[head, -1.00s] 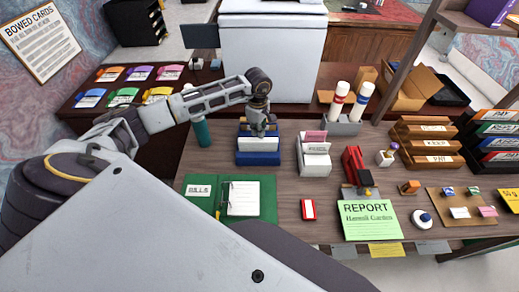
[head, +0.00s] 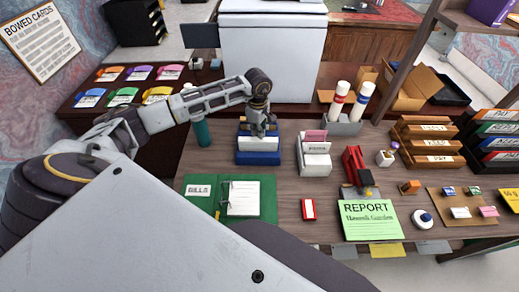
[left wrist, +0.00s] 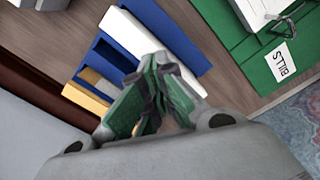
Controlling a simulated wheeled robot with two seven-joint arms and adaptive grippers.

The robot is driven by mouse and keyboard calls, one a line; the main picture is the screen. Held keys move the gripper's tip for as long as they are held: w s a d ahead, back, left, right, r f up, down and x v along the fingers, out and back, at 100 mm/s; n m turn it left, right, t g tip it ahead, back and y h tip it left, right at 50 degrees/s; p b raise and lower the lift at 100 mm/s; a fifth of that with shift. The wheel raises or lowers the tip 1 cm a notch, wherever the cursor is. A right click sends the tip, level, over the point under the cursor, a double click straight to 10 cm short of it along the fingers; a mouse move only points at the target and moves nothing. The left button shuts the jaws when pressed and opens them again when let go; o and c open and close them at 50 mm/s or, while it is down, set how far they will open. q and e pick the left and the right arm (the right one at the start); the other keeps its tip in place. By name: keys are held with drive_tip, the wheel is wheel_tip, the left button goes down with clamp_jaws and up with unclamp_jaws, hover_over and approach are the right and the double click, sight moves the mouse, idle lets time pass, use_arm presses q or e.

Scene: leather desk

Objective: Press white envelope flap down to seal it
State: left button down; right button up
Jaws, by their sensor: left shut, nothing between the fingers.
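My left gripper (head: 262,132) is shut and empty, pointing down over a blue organizer (head: 258,158) on the desk. It also shows in the left wrist view (left wrist: 160,92), its green-lined fingers together above the organizer (left wrist: 168,32). A white flat piece (head: 258,143) lies between the organizer's blue parts, and shows in the left wrist view (left wrist: 150,45); I cannot tell whether it is the envelope or its flap. The fingers partly hide it, and contact is unclear. A white holder (head: 315,168) with pale and pink papers stands to the right. My right gripper is out of view.
A green folder (head: 268,200) marked BILLS lies in front of the organizer. A teal bottle (head: 202,132) stands left. A red stapler-like object (head: 354,165) and a green report (head: 370,220) are right. Bare wood shows around the small red-and-white item (head: 308,209).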

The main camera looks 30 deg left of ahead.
use_arm(q)
drive_tip(key=shift+f, duration=0.3)
idle(0.4)
drive_tip(key=shift+f+b, duration=0.25)
drive_tip(key=shift+b, duration=0.2)
drive_tip(key=shift+f+b, duration=0.3)
drive_tip(key=shift+f, duration=0.1)
idle(0.9)
drive_tip(key=shift+r, duration=0.15)
drive_tip(key=shift+r+p, duration=0.75)
drive_tip(key=shift+r, duration=0.65)
drive_tip(key=shift+r+p, duration=0.8)
drive_tip(key=shift+r, duration=1.25)
drive_tip(key=shift+s+f, duration=0.1)
drive_tip(key=shift+f, duration=0.05)
